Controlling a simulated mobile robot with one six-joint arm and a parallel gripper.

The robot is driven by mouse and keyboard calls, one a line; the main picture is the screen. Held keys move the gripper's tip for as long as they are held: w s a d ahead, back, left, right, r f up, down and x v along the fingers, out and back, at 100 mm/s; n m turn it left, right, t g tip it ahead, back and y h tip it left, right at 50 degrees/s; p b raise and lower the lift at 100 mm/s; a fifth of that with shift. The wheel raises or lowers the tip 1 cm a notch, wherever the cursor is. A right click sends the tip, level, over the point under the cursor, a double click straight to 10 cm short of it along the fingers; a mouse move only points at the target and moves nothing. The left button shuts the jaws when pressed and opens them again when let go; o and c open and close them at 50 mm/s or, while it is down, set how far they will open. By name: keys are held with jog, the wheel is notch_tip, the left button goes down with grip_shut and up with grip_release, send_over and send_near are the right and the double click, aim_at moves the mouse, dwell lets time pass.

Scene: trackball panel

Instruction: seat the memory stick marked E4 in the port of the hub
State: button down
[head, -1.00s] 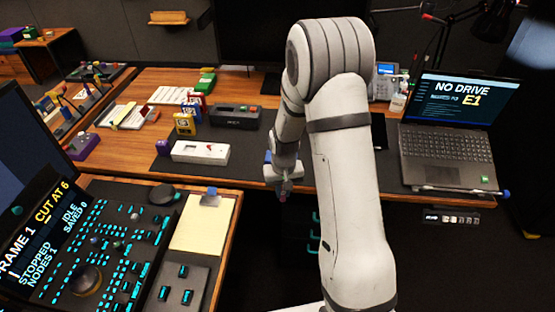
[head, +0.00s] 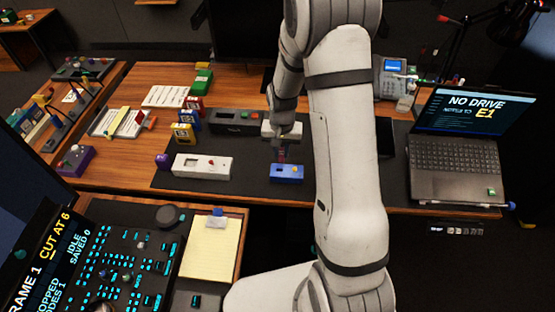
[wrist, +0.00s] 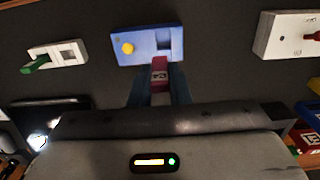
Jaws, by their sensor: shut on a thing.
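My gripper (head: 281,152) is over the dark mat, just behind the blue box (head: 286,174) in the head view. In the wrist view my gripper (wrist: 160,92) is shut on a small red stick (wrist: 159,74) with a pale mark I cannot read. The same blue box (wrist: 142,46) has a yellow knob and a dark slot on its top; it looks like the hub. The stick's end overlaps the box's edge by the slot in that view. I cannot tell whether they touch. The stick does not look seated.
A white box with a red knob (head: 202,166) lies to the left. A white box with a green part (wrist: 57,56) is on the blue box's other side. Yellow, blue and red labelled blocks (head: 183,131) and a dark unit (head: 237,121) stand behind. A laptop (head: 458,150) is at right.

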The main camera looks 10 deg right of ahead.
aim_at(280, 161)
notch_tip(280, 161, down, 2)
jog(key=shift+a+f, duration=0.1)
jog(key=shift+a, duration=0.05)
jog(key=shift+a+f+p, duration=0.15)
jog(key=shift+f+p, duration=0.2)
jog(key=shift+f, duration=1.65)
jog(key=shift+f, duration=0.15)
jog(key=c, duration=1.4)
grip_release()
jog(key=shift+o, duration=0.2)
notch_tip(280, 161, up, 12)
jog(key=shift+r+b, duration=0.1)
jog(key=shift+b, duration=0.5)
jog(key=s+r+n+t, duration=0.3)
jog(key=s+r, duration=1.5)
jog(key=s, duration=0.3)
jog(key=shift+s+n, duration=0.25)
jog(key=shift+n, duration=0.15)
